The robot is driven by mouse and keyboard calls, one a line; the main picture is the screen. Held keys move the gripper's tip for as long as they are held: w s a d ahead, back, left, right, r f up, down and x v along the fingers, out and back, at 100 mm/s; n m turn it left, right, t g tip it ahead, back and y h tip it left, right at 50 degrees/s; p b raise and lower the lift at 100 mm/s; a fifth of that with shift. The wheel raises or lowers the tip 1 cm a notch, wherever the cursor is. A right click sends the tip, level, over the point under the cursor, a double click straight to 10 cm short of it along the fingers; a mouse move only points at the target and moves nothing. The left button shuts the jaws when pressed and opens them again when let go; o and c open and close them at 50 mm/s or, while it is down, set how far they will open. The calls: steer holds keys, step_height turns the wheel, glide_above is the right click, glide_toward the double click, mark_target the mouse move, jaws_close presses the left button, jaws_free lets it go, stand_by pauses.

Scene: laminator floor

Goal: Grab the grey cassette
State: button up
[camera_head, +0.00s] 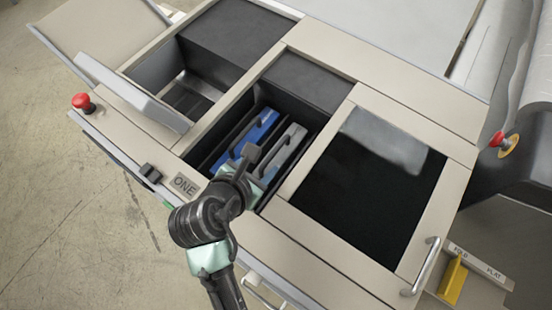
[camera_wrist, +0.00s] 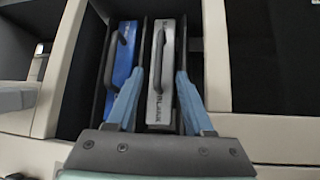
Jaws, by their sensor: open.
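The grey cassette (camera_head: 289,146) stands in the right slot of the open bay in the machine top, beside a blue cassette (camera_head: 252,134). In the wrist view the grey cassette (camera_wrist: 160,75) has a dark handle on its top and lettering along its edge. The blue cassette (camera_wrist: 122,65) is to its left there. My gripper (camera_wrist: 156,92) is open, its two blue fingers on either side of the near part of the grey cassette in the picture. I cannot tell whether they touch it. In the head view my arm hides the near end of the bay.
A raised lid (camera_head: 130,92) stands over a second bay on the left. A dark glass panel (camera_head: 365,190) lies right of the cassette bay. Dividers (camera_wrist: 145,45) run beside the cassettes. Red buttons (camera_head: 82,101) and a yellow lever (camera_head: 452,281) are at the machine's edges.

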mark_target(272, 154)
steer(key=x, duration=0.3)
steer(key=shift+w+f, duration=0.2)
steer(key=shift+w, duration=0.1)
steer(key=shift+p+x, duration=1.2)
steer(key=shift+x, duration=1.65)
steer(key=shift+s+f, duration=0.15)
jaws_close()
